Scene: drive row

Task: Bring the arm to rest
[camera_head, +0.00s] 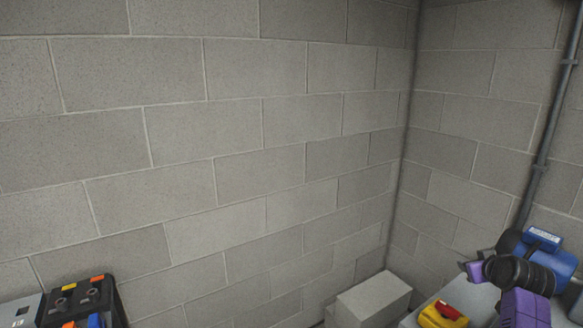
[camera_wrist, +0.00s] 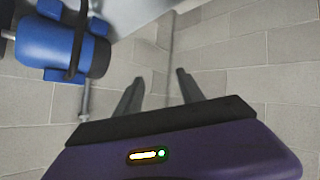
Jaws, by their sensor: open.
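My gripper (camera_wrist: 159,77) shows in the wrist view, with a purple body and two dark fingers standing apart. Nothing is between the fingers, and the block wall lies beyond them. In the head view, purple and black parts of my arm show at the lower right, with the gripper's purple end (camera_head: 474,271) small and partly hidden. The arm is raised in front of a blue motor-like unit (camera_head: 553,262). That unit also shows at the upper left of the wrist view (camera_wrist: 55,46), apart from the fingers.
A yellow box with a red knob (camera_head: 440,317) sits below the gripper. A pale grey block (camera_head: 372,301) stands near the wall corner. A dark case with coloured parts (camera_head: 83,301) is at lower left. A pipe (camera_head: 541,165) runs up the right wall. The middle is bare wall.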

